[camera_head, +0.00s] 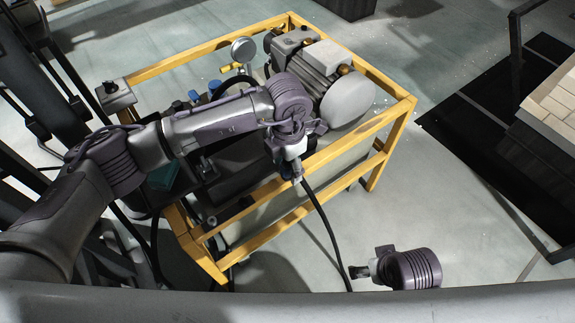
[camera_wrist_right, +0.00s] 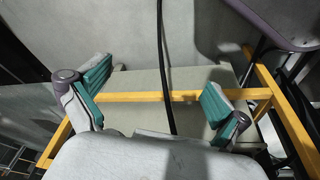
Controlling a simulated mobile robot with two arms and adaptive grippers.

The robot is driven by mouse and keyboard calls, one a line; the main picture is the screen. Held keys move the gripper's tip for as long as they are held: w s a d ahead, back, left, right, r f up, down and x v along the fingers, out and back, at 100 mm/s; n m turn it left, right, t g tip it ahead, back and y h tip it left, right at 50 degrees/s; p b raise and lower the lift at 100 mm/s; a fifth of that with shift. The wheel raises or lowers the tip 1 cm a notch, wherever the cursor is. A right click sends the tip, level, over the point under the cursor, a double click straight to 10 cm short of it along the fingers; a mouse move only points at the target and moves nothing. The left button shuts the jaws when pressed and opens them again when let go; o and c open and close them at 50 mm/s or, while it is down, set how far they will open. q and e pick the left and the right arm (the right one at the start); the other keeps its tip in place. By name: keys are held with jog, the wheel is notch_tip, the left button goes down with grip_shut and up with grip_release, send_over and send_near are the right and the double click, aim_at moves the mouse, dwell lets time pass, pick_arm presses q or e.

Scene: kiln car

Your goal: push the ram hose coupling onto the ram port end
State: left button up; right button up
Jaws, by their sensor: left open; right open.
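A black hose (camera_head: 326,225) rises from the lower middle of the head view to my left gripper (camera_head: 291,168), at the near rail of a yellow frame. My left gripper is open; its fingers are small and partly hidden by the wrist. The hose coupling cannot be told apart from the gripper parts at the hose's top end. I cannot make out the ram port end. My right gripper (camera_head: 362,271) is low in the head view, close to the hose. In the right wrist view, its teal-padded fingers (camera_wrist_right: 155,92) are wide apart, and the hose (camera_wrist_right: 165,70) shows between them; its depth is unclear.
The yellow frame (camera_head: 262,240) surrounds a power unit with a grey motor (camera_head: 318,58) and a round gauge (camera_head: 243,50). A yellow rail (camera_wrist_right: 180,96) crosses the right wrist view. Pale blocks (camera_head: 551,98) are stacked at right.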

jog(key=shift+r, duration=0.5)
jog(key=shift+f, duration=0.1)
